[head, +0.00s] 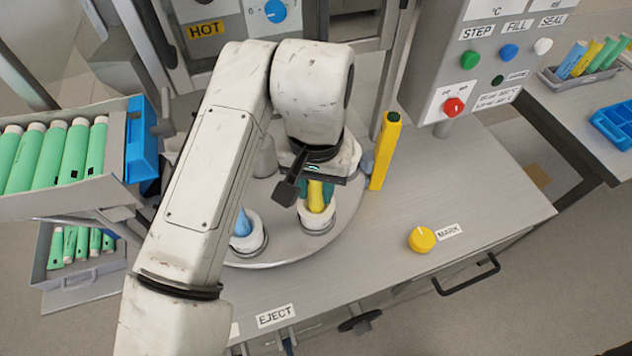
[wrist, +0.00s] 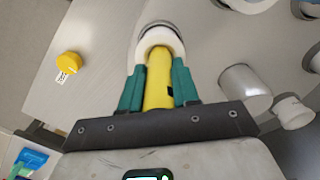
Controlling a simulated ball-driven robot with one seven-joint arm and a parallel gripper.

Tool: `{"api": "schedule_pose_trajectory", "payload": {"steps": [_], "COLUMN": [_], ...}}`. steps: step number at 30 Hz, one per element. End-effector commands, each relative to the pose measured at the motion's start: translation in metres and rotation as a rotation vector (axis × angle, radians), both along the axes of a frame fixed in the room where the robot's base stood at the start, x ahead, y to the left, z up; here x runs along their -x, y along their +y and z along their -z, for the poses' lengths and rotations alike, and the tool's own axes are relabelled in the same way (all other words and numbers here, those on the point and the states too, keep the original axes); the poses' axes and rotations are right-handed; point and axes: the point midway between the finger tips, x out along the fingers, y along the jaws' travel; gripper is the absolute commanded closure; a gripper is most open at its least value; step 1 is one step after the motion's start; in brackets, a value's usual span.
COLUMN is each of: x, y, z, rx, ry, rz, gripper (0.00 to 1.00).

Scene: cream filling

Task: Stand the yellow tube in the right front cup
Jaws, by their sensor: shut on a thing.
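The yellow tube (head: 316,196) stands roughly upright between the teal fingers of my gripper (head: 316,190). My gripper is shut on it, as the wrist view also shows, with a finger on each side of the tube (wrist: 158,80). The tube's lower end is within the mouth of the white right front cup (head: 318,224) on the round turntable. In the wrist view the cup's white rim (wrist: 160,34) surrounds the tube's far end. I cannot tell how deep the tube sits or whether it touches the cup's bottom.
A blue tube (head: 243,224) stands in the left front cup (head: 248,240). A yellow post (head: 385,152) with a green top is right of the turntable. A yellow knob (head: 422,240) sits on the bench by the MARK label. Green tubes (head: 50,160) fill a rack at left.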

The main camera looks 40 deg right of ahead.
Motion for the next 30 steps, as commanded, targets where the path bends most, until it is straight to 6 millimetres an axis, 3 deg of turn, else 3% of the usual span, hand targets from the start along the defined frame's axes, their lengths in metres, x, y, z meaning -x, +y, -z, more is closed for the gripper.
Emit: {"api": "schedule_pose_trajectory", "payload": {"steps": [3, 4, 12, 23, 30], "x": [0.0, 0.0, 0.0, -0.001, -0.001], "y": [0.0, 0.0, 0.0, 0.0, 0.0], "z": [0.0, 0.0, 0.0, -0.006, -0.046], "rx": [0.0, 0.0, 0.0, 0.0, -0.001], "ry": [0.0, 0.0, 0.0, -0.003, -0.004], "rz": [0.0, 0.0, 0.0, 0.0, 0.001], "gripper": [0.97, 0.67, 0.41, 0.4, 0.4]}}
